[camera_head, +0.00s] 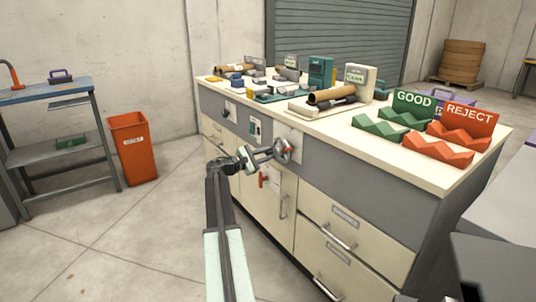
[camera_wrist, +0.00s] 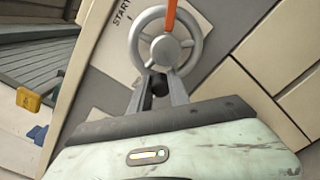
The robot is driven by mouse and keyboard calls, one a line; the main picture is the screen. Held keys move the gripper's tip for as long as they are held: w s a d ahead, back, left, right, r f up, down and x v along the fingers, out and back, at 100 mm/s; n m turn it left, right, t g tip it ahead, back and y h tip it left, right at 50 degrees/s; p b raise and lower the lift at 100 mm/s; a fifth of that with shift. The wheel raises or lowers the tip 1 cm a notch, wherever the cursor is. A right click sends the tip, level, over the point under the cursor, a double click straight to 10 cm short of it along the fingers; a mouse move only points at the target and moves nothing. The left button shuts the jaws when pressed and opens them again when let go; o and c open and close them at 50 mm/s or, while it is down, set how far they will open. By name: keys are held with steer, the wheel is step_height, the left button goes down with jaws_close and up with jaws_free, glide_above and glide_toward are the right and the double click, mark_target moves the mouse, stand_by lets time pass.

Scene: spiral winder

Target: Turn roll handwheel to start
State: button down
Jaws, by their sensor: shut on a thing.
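The roll handwheel (camera_head: 284,147) is a grey spoked wheel on the front of the workbench. In the wrist view the handwheel (camera_wrist: 166,47) faces me, with an orange strip (camera_wrist: 171,14) running from it to the top edge. A plate marked START (camera_wrist: 121,14) lies behind it at the upper left. My gripper (camera_head: 270,153) reaches the wheel from the left. In the wrist view my gripper (camera_wrist: 160,82) is shut on the near lower part of the handwheel, with a dark part between the fingers. The exact contact is partly hidden.
A red handle (camera_head: 263,178) sits just below the wheel on the bench front. Drawer pulls (camera_head: 340,237) stick out at the lower right. Green GOOD (camera_head: 381,134) and red REJECT (camera_head: 437,149) racks stand on the benchtop. The floor left of the bench is open, with an orange bin (camera_head: 132,150).

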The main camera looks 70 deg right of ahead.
steer(key=s+n, duration=0.1)
steer(key=n, duration=0.3)
steer(key=s+a+f+n+b, duration=0.1)
steer(key=n, duration=0.3)
steer(key=s+a+f+n+b, duration=0.1)
steer(key=n, duration=0.3)
steer(key=shift+s+f, duration=0.25)
steer(key=shift+s, duration=0.05)
steer(key=shift+s+a+n, duration=0.1)
steer(key=shift+n, duration=0.2)
steer(key=c, duration=1.2)
jaws_free()
steer(key=shift+c, duration=0.2)
glide_toward(281, 160)
steer(key=shift+w+a+f, duration=0.2)
steer(key=shift+w+a, duration=0.1)
steer(key=shift+a, duration=0.1)
